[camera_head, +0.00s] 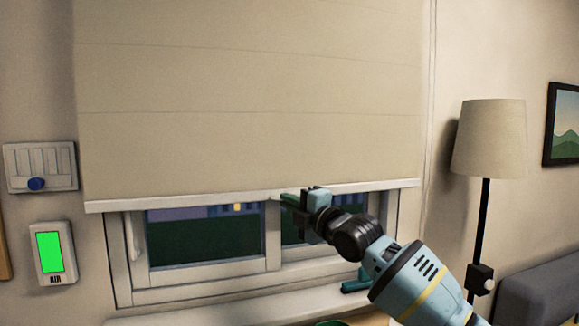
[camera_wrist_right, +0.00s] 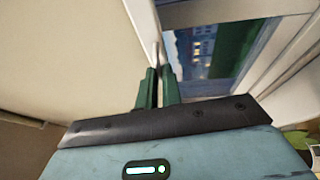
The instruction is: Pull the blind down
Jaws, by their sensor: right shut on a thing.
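The cream roller blind (camera_head: 250,105) covers the upper part of the window (camera_head: 205,240). Its pale bottom bar (camera_head: 150,204) crosses the upper window frame, and the lower panes show below it. My right gripper (camera_head: 279,198) reaches in from the lower right to the middle of this bar. In the right wrist view, the green fingers of my right gripper (camera_wrist_right: 159,76) are shut on a small pale pull tab (camera_wrist_right: 156,54) at the blind's lower edge. The blind (camera_wrist_right: 75,50) fills the left of that view. My left gripper does not show.
A wall panel with a blue knob (camera_head: 37,184) and a box with a green screen (camera_head: 50,254) are left of the window. A floor lamp (camera_head: 490,140) stands at right. A teal object (camera_head: 355,285) sits near the sill, partly behind my arm.

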